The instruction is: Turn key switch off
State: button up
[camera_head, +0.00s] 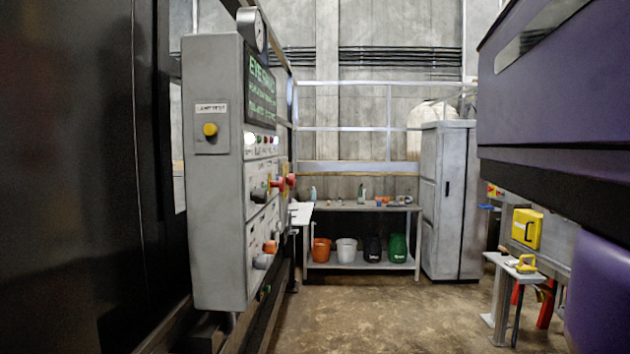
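A grey control panel (216,170) stands at the left in the head view. Its front face is seen at a steep slant, with a lit green-text display (261,92), small lamps and knobs. A red button (290,181) juts out from the front, with a dark knob (259,195) beside it. Lower down are an orange-red knob (270,247) and a grey one (262,261). I cannot tell which of these, if any, is the key switch, or how it is turned. My gripper is not in view.
A yellow button (210,129) is on the panel's near side. A dark wall closes off the left. A purple machine (560,95) overhangs the right. A workbench (372,207) with several buckets and a grey cabinet (450,200) stand behind. The floor (385,315) between is clear.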

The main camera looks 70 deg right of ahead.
aim_at(260, 196)
jog(key=z, duration=1.15)
